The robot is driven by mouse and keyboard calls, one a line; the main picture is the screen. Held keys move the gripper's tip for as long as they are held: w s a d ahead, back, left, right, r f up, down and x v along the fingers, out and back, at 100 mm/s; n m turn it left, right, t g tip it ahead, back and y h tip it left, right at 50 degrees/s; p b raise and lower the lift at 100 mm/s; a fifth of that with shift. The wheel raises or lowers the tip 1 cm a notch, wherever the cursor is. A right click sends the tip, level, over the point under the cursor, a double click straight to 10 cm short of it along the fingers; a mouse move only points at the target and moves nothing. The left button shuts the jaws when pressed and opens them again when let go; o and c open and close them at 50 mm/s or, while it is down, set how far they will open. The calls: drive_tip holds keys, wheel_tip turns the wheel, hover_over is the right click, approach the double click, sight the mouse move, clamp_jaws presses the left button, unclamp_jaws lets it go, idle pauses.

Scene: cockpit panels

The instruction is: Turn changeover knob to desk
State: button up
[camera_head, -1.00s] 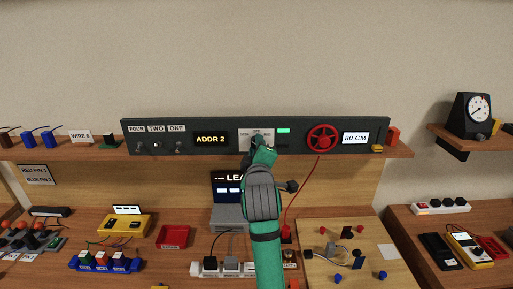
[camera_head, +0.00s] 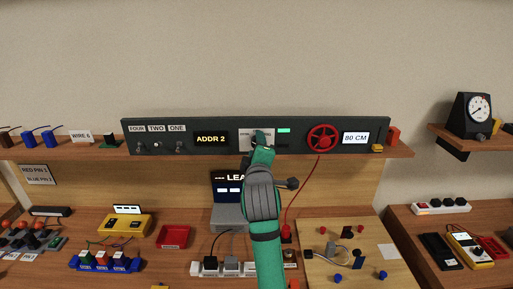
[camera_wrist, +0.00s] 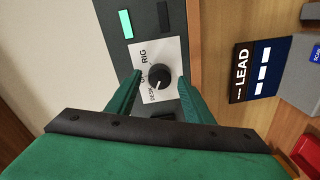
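The changeover knob (camera_wrist: 159,77) is small, round and black, on a white plate (camera_wrist: 146,52) lettered DESK and RIG, with a middle word partly hidden. A small pale mark shows on the knob's DESK side, but its exact setting is hard to tell. My green gripper (camera_wrist: 160,80) is open, with one finger on each side of the knob and visible gaps between. In the head view my gripper (camera_head: 261,147) covers the knob and the lower part of the plate (camera_head: 248,134).
A green-lit indicator (camera_head: 284,130) is right of the plate, then a red handwheel (camera_head: 322,138). The ADDR 2 display (camera_head: 211,139) and toggle switches (camera_head: 156,145) are to the left. The LEAD display (camera_wrist: 256,70) stands below the panel.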

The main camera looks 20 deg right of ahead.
drive_tip(key=v, duration=1)
drive_tip(key=shift+s, duration=0.45)
drive_tip(key=shift+f, duration=0.1)
drive_tip(key=s+a+f+m+y, duration=0.15)
drive_tip(key=s+a+f, duration=0.3)
drive_tip(key=f, duration=0.55)
drive_tip(key=s+a+f+m, duration=0.3)
drive_tip(key=s+a+f, duration=0.15)
drive_tip(key=f, duration=0.55)
drive_tip(key=s+a+f+m+y, duration=0.1)
drive_tip(key=s+a+f+m, duration=0.15)
drive_tip(key=a+f, duration=0.45)
drive_tip(key=s+a+f+m+y, duration=0.1)
drive_tip(key=s+f, duration=0.4)
drive_tip(key=s, duration=0.2)
drive_tip(key=s+a+f+m, duration=0.1)
drive_tip(key=s+f, duration=0.4)
drive_tip(key=s, duration=0.3)
drive_tip(key=s+a+m+g+y, duration=0.1)
drive_tip(key=s+a+m, duration=0.1)
drive_tip(key=s, duration=1.5)
drive_tip(key=shift+s+y, duration=0.35)
